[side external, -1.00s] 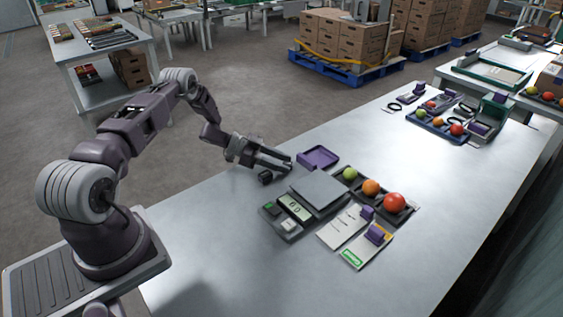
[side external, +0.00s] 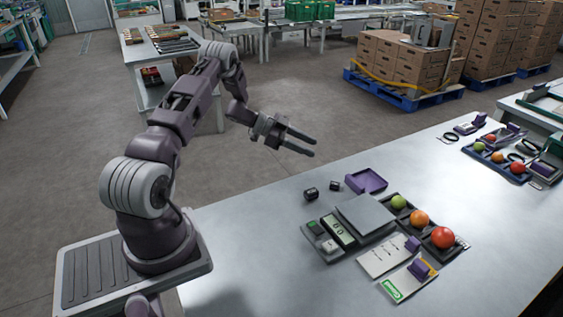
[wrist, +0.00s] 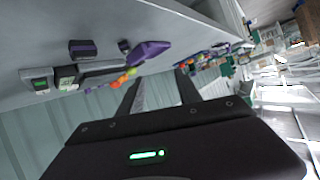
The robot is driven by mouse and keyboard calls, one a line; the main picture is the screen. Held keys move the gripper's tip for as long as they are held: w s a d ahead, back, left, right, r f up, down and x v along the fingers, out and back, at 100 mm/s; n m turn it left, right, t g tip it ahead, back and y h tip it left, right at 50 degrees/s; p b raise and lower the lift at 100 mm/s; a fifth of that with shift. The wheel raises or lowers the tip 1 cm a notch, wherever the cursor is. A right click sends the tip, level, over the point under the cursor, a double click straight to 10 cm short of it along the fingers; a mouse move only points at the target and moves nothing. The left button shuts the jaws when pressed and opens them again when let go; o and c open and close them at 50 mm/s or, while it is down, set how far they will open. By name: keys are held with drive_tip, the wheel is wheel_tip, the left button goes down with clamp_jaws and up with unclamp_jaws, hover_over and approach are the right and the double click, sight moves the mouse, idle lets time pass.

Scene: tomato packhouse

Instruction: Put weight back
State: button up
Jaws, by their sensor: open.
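Two dark weights stand on the table beyond the scale's back left corner: a larger one (side external: 311,194) and a smaller one (side external: 335,186). The wrist view shows the larger weight (wrist: 83,49) with a purple band, and the smaller one (wrist: 124,46) beside the purple tray (wrist: 150,53). In the side view the shallow purple tray (side external: 366,181) looks empty and lies to the right of the weights. My gripper (side external: 313,145) is open and empty, raised above and behind the weights, apart from them. Its fingers also show in the wrist view (wrist: 160,85).
The scale (side external: 365,214) has a bare grey plate. A dark tray (side external: 429,231) holds a green, an orange and a red tomato. Cards with purple clips (side external: 389,256) lie in front. The table's near left surface is clear.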

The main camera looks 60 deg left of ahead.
drive_tip(key=w+r+n+t+y, duration=0.1)
drive_tip(key=w+r+y, duration=0.25)
drive_tip(key=r, duration=0.45)
drive_tip(key=w+r+n+t+y, duration=0.1)
drive_tip(key=w+r+t+y, duration=0.15)
drive_tip(key=w+r, duration=0.4)
drive_tip(key=s+d+r+n+g+y, duration=0.1)
drive_tip(key=s+d+r+n+y, duration=0.15)
drive_tip(key=r, duration=0.55)
drive_tip(key=s+d+r+n+y, duration=0.1)
drive_tip(key=s+d+r+y, duration=0.25)
drive_tip(key=r, duration=0.35)
drive_tip(key=s+d+r+n+g, duration=0.25)
drive_tip(key=s+d, duration=0.75)
drive_tip(key=s, duration=0.5)
drive_tip(key=s+d+f+g+h, duration=0.2)
drive_tip(key=s+d+f, duration=0.2)
drive_tip(key=s, duration=0.6)
drive_tip(key=s+d+f+g+h, duration=0.2)
drive_tip(key=s+d+f+g, duration=0.1)
drive_tip(key=s+d, duration=0.5)
drive_tip(key=s+f, duration=0.1)
drive_tip(key=s, duration=0.1)
drive_tip(key=shift+s+d+n+h, duration=0.25)
drive_tip(key=shift+s+n+h, duration=0.05)
